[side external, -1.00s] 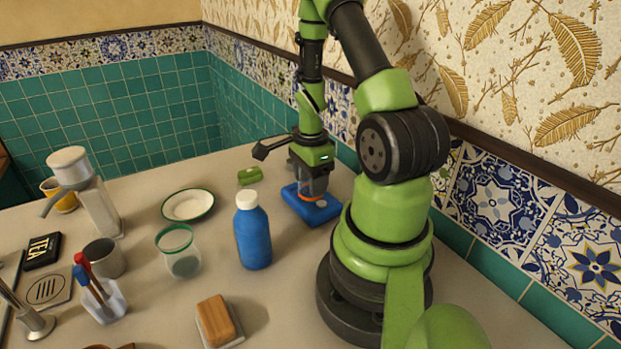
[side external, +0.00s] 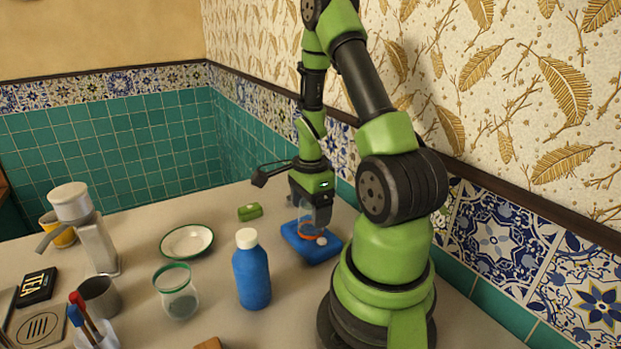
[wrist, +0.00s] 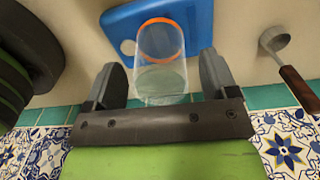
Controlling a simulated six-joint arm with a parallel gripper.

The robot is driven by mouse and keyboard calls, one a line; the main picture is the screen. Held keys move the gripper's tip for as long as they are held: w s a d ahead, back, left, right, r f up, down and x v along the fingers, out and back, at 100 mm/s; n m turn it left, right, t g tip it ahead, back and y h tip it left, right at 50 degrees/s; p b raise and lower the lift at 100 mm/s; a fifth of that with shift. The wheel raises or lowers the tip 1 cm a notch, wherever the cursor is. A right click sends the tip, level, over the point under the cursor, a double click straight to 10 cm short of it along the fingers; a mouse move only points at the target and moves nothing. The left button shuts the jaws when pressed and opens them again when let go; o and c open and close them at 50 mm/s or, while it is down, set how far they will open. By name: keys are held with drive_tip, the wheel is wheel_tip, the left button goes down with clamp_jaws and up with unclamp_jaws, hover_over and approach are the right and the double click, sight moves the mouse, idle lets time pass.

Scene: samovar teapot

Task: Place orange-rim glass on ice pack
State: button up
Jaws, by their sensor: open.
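The orange-rim glass (side external: 307,234) is clear and sits on the blue ice pack (side external: 325,251). Its orange rim is at its lower end, by the pack, so it looks upside down. In the wrist view the glass (wrist: 160,45) lies between the two fingers, with its orange rim at the far end over the ice pack (wrist: 118,24). My gripper (side external: 311,213) is at the upper part of the glass. In the wrist view my gripper (wrist: 164,80) is open, with a gap between the glass and each finger.
A blue bottle (side external: 252,278) with a white cap, a green-rim glass (side external: 177,300) and a green-rim plate (side external: 187,241) stand left of the pack. A small green block (side external: 250,211) lies behind. A brown-handled ladle (wrist: 298,85) is right in the wrist view. The tiled wall is close.

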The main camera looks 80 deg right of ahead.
wheel_tip(320, 180, up, 10)
drive_tip(key=shift+f, duration=0.2)
drive_tip(key=w+a+r+n+t, duration=0.4)
drive_tip(key=a+r+n, duration=0.6)
drive_tip(key=a+n, duration=0.25)
drive_tip(key=s+a+r+n+t+y, duration=0.2)
drive_tip(key=s+a+r+n+t, duration=0.1)
drive_tip(key=a+n, duration=0.6)
drive_tip(key=shift+s+a+r+n, duration=0.35)
drive_tip(key=shift+s+r+n, duration=0.35)
drive_tip(key=shift+s, duration=0.25)
